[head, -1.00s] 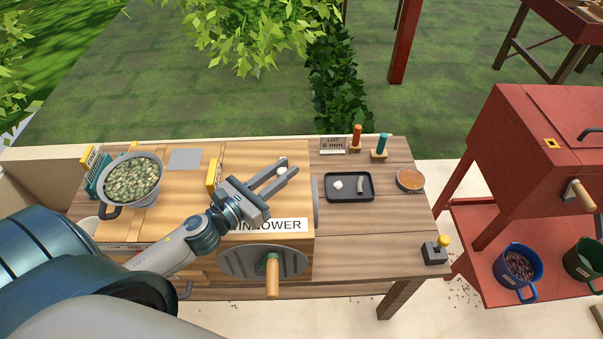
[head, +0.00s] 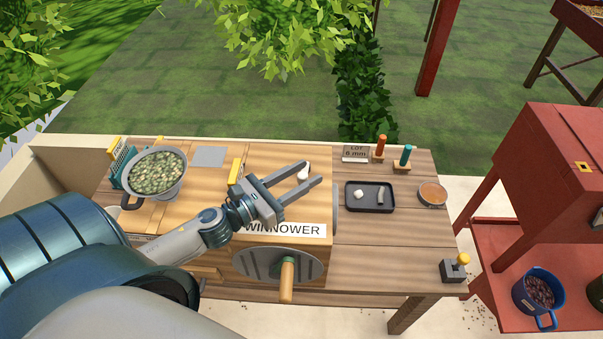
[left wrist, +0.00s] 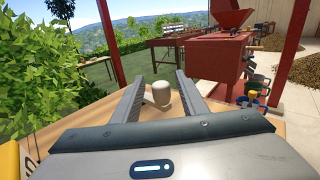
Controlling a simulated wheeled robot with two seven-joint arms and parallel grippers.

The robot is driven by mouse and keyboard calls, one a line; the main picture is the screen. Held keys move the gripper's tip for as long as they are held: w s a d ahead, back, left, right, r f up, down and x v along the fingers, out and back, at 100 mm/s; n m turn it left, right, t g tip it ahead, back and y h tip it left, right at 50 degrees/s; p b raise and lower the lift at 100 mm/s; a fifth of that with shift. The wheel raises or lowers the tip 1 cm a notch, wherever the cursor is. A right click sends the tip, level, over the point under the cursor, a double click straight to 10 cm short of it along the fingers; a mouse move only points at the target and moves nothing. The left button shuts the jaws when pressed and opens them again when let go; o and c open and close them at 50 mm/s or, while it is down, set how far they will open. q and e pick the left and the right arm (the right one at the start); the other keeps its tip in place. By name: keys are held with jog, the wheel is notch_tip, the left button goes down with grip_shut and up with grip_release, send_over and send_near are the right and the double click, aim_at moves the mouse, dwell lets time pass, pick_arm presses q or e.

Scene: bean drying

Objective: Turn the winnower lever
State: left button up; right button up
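The winnower (head: 225,175) is a wooden box with a "WINNOWER" label on its front. A small white rounded knob (head: 304,173), which looks like the lever's end, stands on its top near the right edge. My left gripper (head: 310,174) is open above the top, and the knob shows between its fingertips. In the left wrist view the knob (left wrist: 161,94) stands upright between the two spread fingers, with gaps on both sides. Contact cannot be seen. My right gripper is out of view.
A crank with a wooden handle (head: 287,280) sits on the winnower's front. A pan of green beans (head: 157,172) is at the left. A black tray (head: 371,206), an orange-filled bowl (head: 432,194) and a yellow-knobbed switch box (head: 454,268) are to the right. A red machine (head: 548,160) stands beyond.

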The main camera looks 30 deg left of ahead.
pick_arm(q)
jog(key=shift+s, duration=0.15)
jog(key=shift+s+a+f+b, duration=0.1)
jog(key=shift+s+a+b, duration=0.1)
jog(key=shift+s+b, duration=0.25)
jog(key=b+v, duration=0.6)
jog(key=v, duration=0.8)
jog(key=shift+s+a, duration=0.1)
jog(key=shift+s, duration=0.15)
jog(key=shift+b+v, duration=0.3)
jog(key=shift+v, duration=0.55)
jog(key=shift+c, duration=0.5)
